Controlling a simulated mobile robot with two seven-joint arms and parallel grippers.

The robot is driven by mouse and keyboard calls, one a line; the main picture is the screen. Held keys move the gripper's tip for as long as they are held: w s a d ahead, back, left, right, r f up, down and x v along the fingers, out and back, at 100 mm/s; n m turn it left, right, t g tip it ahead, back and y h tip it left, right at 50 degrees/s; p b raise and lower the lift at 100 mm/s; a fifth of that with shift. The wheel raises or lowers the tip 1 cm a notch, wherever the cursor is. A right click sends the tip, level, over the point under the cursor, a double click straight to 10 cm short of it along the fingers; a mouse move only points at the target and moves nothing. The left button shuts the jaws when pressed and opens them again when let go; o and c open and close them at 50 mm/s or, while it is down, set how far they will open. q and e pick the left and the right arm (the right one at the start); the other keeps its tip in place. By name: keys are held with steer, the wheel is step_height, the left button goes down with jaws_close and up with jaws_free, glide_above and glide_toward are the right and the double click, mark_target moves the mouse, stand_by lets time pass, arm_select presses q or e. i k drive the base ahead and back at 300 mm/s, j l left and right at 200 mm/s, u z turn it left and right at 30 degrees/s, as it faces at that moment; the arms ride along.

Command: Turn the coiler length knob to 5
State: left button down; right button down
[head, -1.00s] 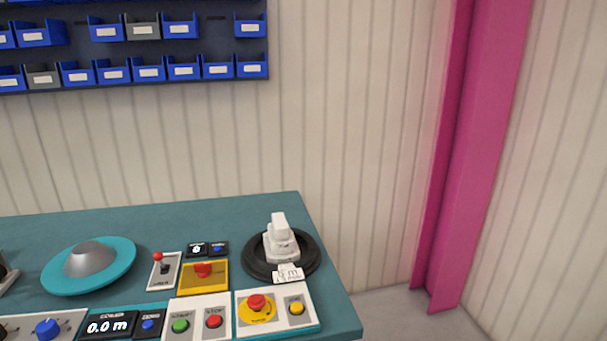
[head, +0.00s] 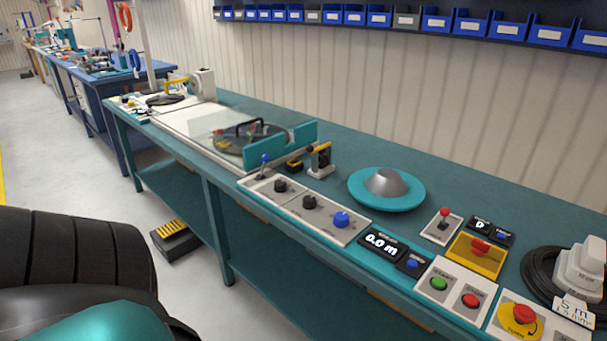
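The coiler's control panel (head: 330,227) lies along the front edge of the teal bench in the head view. It carries two black knobs, one at the left (head: 281,185) and one in the middle (head: 309,202), and a blue knob (head: 341,219) at the right. Their labels and pointer settings are too small to read, so I cannot tell which is the length knob. A display (head: 382,244) right of the panel reads 0.0 m. Neither of my grippers is in view.
A teal reel flange with a grey cone (head: 387,187) sits behind the display. Green (head: 439,284) and red (head: 471,300) buttons and an emergency stop (head: 524,315) lie to the right. A black cable coil (head: 541,272) is at the far right. A pedal (head: 175,241) stands on the floor.

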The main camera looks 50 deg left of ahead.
mark_target(340, 220)
steer(key=u, duration=1.45)
